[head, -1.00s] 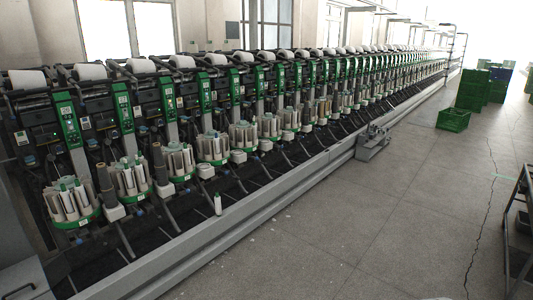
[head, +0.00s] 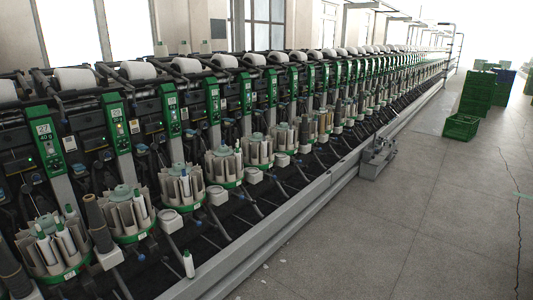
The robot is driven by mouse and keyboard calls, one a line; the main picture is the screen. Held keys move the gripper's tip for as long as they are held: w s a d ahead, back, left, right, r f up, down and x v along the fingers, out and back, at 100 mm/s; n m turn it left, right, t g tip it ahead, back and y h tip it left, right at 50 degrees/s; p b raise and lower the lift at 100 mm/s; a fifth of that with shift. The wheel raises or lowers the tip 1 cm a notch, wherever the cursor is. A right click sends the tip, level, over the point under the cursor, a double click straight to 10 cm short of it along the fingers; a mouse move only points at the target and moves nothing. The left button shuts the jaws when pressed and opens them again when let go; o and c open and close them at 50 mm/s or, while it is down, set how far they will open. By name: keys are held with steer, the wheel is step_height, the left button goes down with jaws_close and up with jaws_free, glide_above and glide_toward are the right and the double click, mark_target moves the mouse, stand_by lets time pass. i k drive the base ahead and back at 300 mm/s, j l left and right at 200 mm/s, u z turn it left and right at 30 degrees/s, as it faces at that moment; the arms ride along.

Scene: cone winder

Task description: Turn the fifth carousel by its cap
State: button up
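A row of round carousels with grey-beige pockets and green base rings runs along the winder. From the left they start with a near carousel (head: 75,272), then a second (head: 122,215), a third (head: 182,190) and a fourth (head: 223,166). Counting from the left edge, the fifth carousel (head: 258,153) stands farther along the row; I cannot tell whether the task counts from here. A small pale green cap (head: 257,137) shows on its top. White bobbins with green tips stand in some carousels. My gripper is not in view.
A grey rail (head: 240,258) runs along the winder's front. A white bobbin with a green tip (head: 188,264) stands beside it. A grey carriage (head: 378,158) sits farther along the rail. Green crates (head: 461,127) stand on the floor at right. The aisle floor (head: 400,230) is mostly clear.

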mark_target(221, 164)
steer(key=i+l+u, duration=0.1)
steer(key=i, duration=1.7)
steer(key=i+l+u, duration=0.15)
steer(key=i+u, duration=0.25)
steer(key=i+l+u, duration=0.45)
steer(key=i, duration=0.15)
steer(key=i+l+u, duration=0.85)
steer(key=k+l, duration=0.05)
steer(key=k, duration=0.05)
